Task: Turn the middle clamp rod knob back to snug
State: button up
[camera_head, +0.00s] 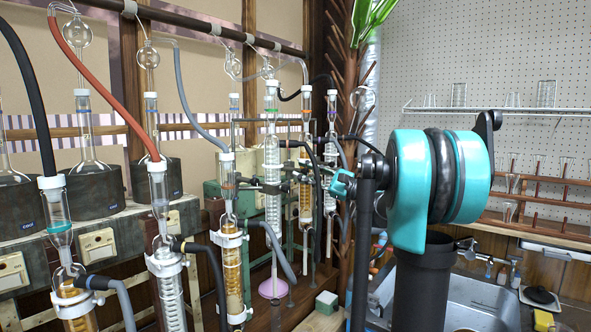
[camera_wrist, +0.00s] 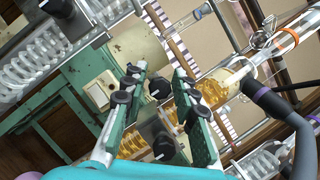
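My gripper (camera_head: 342,185) reaches left from my arm toward the glassware row in the head view. In the wrist view my gripper (camera_wrist: 160,72) has its two green fingers with black pads spread apart. Between them show a black knob (camera_wrist: 160,88) near the tips and another black knob (camera_wrist: 163,146) lower, beside a dark clamp block (camera_wrist: 155,128). No finger visibly closes on either knob. I cannot tell which is the middle clamp rod knob. Black clamps (camera_head: 270,188) hold the glass columns in the head view. An amber-filled condenser (camera_wrist: 205,92) passes behind the right finger.
Tall condensers (camera_head: 232,270) with hoses stand close together at left and centre. A dark hose (camera_wrist: 290,115) bends beside the right finger. A green box (camera_wrist: 70,75) lies behind the left finger. A sink (camera_head: 480,300) and glass shelves (camera_head: 500,111) are at right.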

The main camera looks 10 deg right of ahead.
aim_at(303, 171)
jog(key=shift+x, duration=1.6)
grip_shut()
